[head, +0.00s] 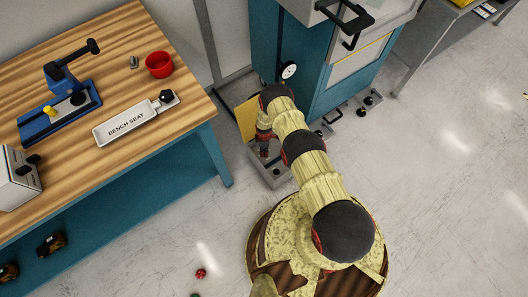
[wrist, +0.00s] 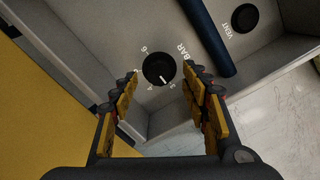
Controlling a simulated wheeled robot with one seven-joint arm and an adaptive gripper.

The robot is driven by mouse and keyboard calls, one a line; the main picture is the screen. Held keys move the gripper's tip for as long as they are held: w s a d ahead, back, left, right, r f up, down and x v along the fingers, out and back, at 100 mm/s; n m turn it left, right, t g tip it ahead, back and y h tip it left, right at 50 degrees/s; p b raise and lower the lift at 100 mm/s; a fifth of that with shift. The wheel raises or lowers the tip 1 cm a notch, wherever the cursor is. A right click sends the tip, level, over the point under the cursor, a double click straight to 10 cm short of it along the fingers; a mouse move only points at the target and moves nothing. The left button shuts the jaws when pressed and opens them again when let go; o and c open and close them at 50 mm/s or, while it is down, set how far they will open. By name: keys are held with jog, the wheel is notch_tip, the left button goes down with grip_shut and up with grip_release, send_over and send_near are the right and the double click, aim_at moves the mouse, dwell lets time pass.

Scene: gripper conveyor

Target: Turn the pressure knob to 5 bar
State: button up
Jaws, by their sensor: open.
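The pressure knob (wrist: 157,66) is a black round dial on a grey panel, with pale figures and the word BAR around it. Its white pointer mark points to the lower right in the wrist view, between small figures too tilted to read surely. My gripper (wrist: 160,78) is open, with a yellow-padded finger on either side of the knob and its tips pointing at the panel. I cannot tell whether they touch it. In the head view my gripper (head: 264,146) hangs down over a grey box (head: 258,172), and the knob cannot be made out there.
A black VENT knob (wrist: 245,18) and a dark blue bar (wrist: 207,38) are right of the pressure knob. A yellow panel (wrist: 45,115) stands left. A teal cabinet (head: 268,45) with a round gauge (head: 288,71) is behind, and a workbench (head: 110,170) is left.

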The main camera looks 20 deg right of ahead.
jog(key=shift+f+b, duration=0.3)
jog(key=shift+f, duration=0.8)
jog(key=shift+c, duration=1.1)
jog(key=c, duration=0.9)
